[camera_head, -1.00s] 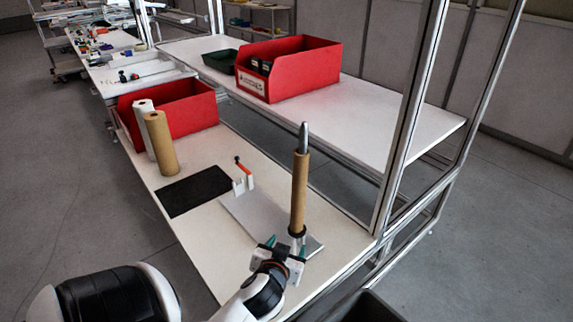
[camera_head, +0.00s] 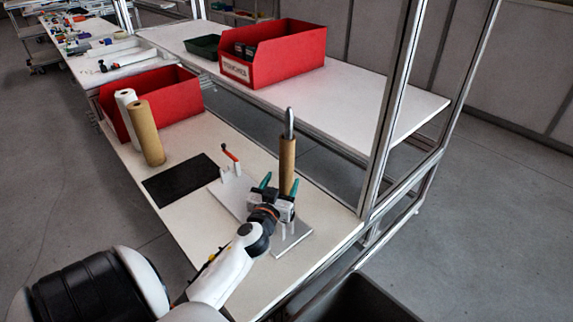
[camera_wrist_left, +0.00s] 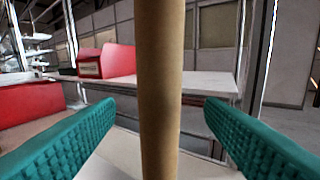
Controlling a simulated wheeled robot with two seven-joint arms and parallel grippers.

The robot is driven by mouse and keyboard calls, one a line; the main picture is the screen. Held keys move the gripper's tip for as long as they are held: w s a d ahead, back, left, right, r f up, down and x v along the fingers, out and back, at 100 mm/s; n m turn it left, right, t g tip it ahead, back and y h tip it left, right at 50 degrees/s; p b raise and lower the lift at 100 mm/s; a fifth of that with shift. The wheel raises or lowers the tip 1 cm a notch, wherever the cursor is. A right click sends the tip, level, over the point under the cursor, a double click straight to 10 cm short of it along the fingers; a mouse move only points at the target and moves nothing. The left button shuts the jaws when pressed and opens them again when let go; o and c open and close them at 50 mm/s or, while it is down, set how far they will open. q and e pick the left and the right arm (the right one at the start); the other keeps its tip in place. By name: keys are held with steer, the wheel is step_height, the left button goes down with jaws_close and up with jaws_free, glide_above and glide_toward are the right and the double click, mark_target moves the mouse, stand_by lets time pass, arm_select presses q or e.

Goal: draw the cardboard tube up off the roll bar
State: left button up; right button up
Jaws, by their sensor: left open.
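The brown cardboard tube (camera_head: 287,165) stands upright on the roll bar (camera_head: 289,123), whose grey metal tip sticks out above it. The bar rises from a light grey base plate (camera_head: 232,193) on the table; its foot is hidden behind my gripper. My left gripper (camera_head: 281,190) is open at the tube's lower half, its green fingers raised on either side of it. In the left wrist view the tube (camera_wrist_left: 161,90) stands between the spread fingers, with a gap on both sides. My right gripper is not in view.
A brown roll (camera_head: 146,133) and a white roll (camera_head: 126,115) stand at the left by a red bin (camera_head: 180,95). A metal post (camera_head: 388,110) rises right of the tube.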

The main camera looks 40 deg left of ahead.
arm_select(q)
steer(key=x, duration=0.7)
steer(key=shift+a, duration=0.1)
steer(key=shift+s, duration=0.1)
steer(key=shift+c, duration=0.5)
